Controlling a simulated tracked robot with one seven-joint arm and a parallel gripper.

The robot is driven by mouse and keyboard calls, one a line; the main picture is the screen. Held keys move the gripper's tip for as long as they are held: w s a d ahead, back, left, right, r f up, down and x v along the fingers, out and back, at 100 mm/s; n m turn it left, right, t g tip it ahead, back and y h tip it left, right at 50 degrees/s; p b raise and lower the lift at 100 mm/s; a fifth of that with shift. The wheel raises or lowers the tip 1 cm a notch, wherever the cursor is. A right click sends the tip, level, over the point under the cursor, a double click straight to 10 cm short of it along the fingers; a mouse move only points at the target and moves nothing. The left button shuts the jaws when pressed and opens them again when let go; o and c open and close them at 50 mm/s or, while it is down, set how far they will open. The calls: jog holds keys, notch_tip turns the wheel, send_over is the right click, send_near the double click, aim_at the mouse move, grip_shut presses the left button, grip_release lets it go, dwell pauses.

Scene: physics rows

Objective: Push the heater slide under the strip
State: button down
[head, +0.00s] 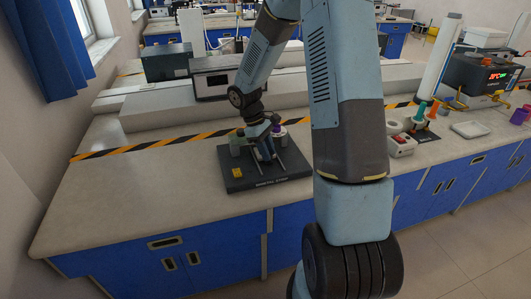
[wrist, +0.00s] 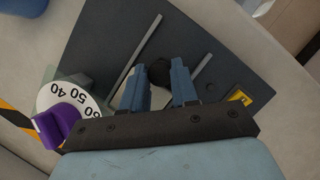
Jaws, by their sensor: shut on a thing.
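A dark baseboard (head: 262,183) with pale lettering on its front edge sits on the bench; it also fills much of the wrist view (wrist: 105,28). Two thin metal rails (wrist: 137,50) run along it. My gripper (wrist: 158,68) is between the rails, its two blue-grey fingers shut on the black knob of the heater slide (wrist: 159,73). A pale piece (wrist: 160,98) shows between the fingers. In the head view my gripper (head: 265,150) is low over the board's middle, hiding most of the slide. I cannot make out the strip clearly.
A white numbered dial (wrist: 88,94) with a purple knob (wrist: 60,126) stands at the board's side. A small yellow block (head: 237,173) is at the front left. Striped tape (head: 150,146) crosses the bench behind. The bench left of the board is clear.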

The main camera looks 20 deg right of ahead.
jog(key=c, duration=0.9)
grip_release()
jog(key=shift+o, duration=0.2)
jog(key=v, duration=1.3)
jog(key=shift+r, duration=0.35)
jog(key=shift+a, duration=0.1)
jog(key=shift+c, duration=0.4)
